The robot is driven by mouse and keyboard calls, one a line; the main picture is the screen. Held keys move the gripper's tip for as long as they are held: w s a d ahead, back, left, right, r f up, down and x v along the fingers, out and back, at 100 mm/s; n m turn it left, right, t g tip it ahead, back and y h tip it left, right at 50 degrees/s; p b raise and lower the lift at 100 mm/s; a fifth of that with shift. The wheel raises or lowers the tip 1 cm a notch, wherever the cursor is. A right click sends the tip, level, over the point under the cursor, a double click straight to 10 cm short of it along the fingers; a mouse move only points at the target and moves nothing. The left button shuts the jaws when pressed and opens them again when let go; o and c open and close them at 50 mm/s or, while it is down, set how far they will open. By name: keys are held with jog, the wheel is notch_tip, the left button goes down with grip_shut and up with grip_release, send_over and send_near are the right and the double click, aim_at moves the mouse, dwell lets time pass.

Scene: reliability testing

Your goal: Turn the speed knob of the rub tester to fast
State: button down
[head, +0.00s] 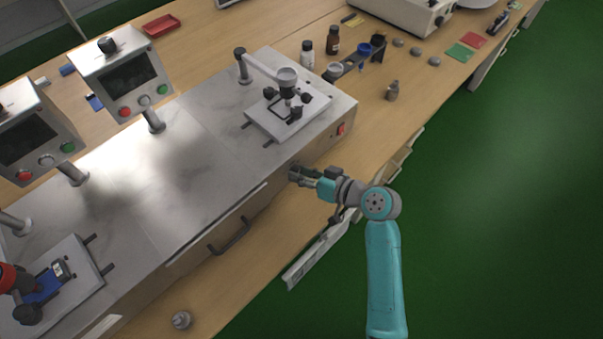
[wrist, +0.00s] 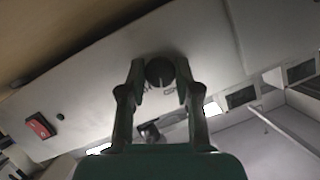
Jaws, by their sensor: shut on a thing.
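The rub tester (head: 190,190) is a long grey-topped machine on the wooden bench. Its dark round knob (wrist: 159,72) shows in the wrist view on a pale panel, with a light pointer line on its face. My gripper (head: 299,175) is at the machine's front side, below and left of the red switch (head: 341,129). In the wrist view my gripper (wrist: 161,76) has one finger on each side of the knob and is shut on it. In the head view the gripper hides the knob. The scale marks around the knob are too small to read.
Two display units (head: 122,72) stand on posts at the machine's back left. A test stage (head: 288,110) with a clamp sits on its top right. A drawer handle (head: 230,236) sticks out of the front side. Bottles (head: 333,40) and cups stand behind right. Green floor is free at right.

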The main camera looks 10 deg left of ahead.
jog(key=m+g+y, duration=0.1)
jog(key=m, duration=0.1)
jog(key=shift+d+m+y, duration=0.1)
jog(key=shift+m+y, duration=0.2)
jog(key=m, duration=0.1)
jog(key=m+y, duration=0.1)
jog(key=m, duration=0.1)
jog(key=shift+w+f+g+y, duration=0.1)
jog(key=shift+f+g+y, duration=0.05)
jog(key=shift+g+y, duration=0.15)
dwell(0.4)
jog(key=c, duration=0.8)
grip_release()
jog(key=v, duration=1.2)
jog(key=shift+f, duration=0.1)
jog(key=shift+d, duration=0.1)
